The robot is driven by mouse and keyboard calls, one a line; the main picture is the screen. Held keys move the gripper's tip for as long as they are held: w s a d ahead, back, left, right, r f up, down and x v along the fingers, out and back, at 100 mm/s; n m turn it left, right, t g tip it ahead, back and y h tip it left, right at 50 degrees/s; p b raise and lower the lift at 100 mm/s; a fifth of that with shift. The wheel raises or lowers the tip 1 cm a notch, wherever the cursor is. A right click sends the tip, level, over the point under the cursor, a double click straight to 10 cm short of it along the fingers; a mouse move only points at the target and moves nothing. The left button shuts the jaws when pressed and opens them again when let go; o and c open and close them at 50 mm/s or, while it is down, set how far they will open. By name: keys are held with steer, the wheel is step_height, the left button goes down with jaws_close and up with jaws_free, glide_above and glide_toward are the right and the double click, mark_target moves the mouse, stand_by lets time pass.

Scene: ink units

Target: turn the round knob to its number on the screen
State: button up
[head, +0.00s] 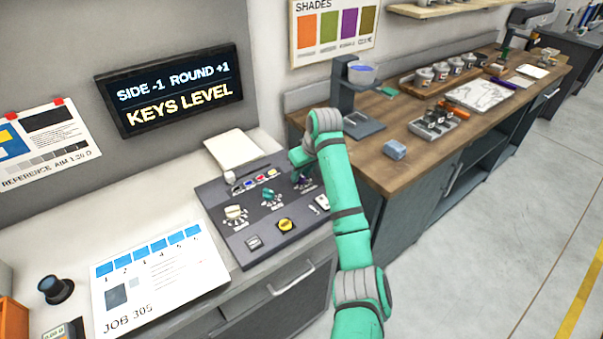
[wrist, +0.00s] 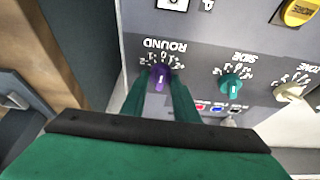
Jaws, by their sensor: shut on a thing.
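The round knob is purple (wrist: 161,76) and sits under the inverted label ROUND in the wrist view. A short white mark shows on it, but I cannot tell exactly which number it points to. My gripper (wrist: 160,90) has one green finger on each side of the knob and is shut on it. In the head view my gripper (head: 301,166) is over the far right part of the dark console (head: 225,208), largely hiding the knob. The screen (head: 170,88) reads "SIDE -1 ROUND +1" and "KEYS LEVEL".
The green side knob (wrist: 231,84) is close beside my finger, with a cream knob (wrist: 289,92) beyond it. Coloured keys (head: 261,179) line the console's back. A yellow button (head: 285,225) is near its front. A wooden bench (head: 425,137) stands to the right.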

steer(key=m+h, duration=0.1)
steer(key=m, duration=0.1)
steer(key=shift+a+m+t, duration=0.1)
steer(key=shift+m+t, duration=0.2)
steer(key=shift+m, duration=0.1)
steer(key=shift+m+h, duration=0.5)
steer(key=shift+m, duration=0.9)
steer(key=shift+r, duration=0.1)
steer(key=o, duration=1.1)
steer(key=shift+c, duration=0.2)
